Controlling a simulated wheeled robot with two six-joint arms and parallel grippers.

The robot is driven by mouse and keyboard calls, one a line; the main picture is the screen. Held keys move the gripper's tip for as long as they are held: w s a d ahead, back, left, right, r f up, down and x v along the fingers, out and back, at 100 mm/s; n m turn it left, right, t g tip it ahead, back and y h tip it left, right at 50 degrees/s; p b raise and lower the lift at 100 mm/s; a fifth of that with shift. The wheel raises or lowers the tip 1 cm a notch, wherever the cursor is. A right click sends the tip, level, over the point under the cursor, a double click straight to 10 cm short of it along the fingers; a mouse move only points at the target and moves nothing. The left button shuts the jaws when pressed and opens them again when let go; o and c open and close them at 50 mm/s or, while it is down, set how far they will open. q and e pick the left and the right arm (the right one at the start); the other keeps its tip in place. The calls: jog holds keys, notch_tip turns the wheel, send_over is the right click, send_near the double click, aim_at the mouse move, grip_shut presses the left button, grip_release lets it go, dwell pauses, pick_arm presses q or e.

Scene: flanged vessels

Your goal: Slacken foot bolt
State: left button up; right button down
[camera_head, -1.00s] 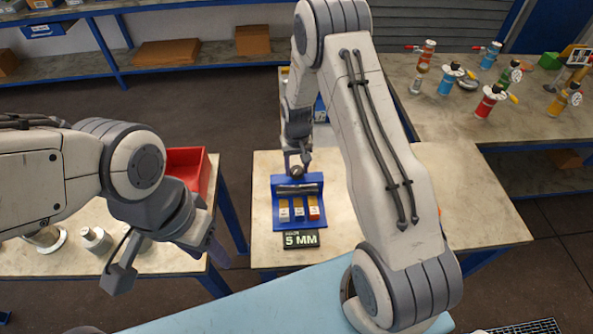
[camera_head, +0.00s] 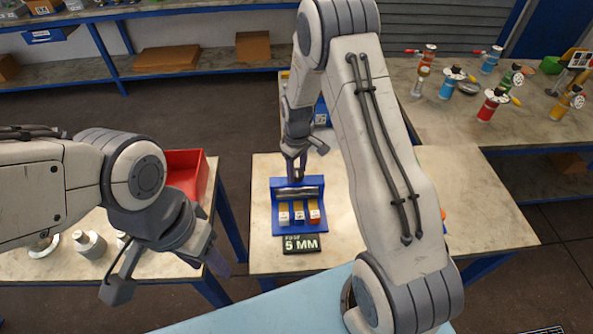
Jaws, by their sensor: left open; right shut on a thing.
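A blue rack (camera_head: 275,212) stands on the middle table with three upright pieces tagged white, white and orange-red. A black sign reading 5 MM (camera_head: 302,244) lies at its front. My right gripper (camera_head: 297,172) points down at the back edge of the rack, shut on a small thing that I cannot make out. My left gripper (camera_head: 216,262) is open and apart from everything, over the gap between the left table and the middle table. No foot bolt can be made out in this view.
Grey flanged parts (camera_head: 90,245) and a red bin (camera_head: 188,172) are on the left table. Several coloured valve fittings (camera_head: 489,104) stand on the back right table. A pale blue surface (camera_head: 260,305) lies in front.

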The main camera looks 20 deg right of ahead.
aim_at(297, 171)
dwell(0.4)
jog(key=shift+c, duration=1.3)
grip_release()
jog(key=shift+r, duration=0.1)
notch_tip(297, 171, up, 10)
jog(key=b, duration=0.3)
jog(key=shift+r, duration=0.2)
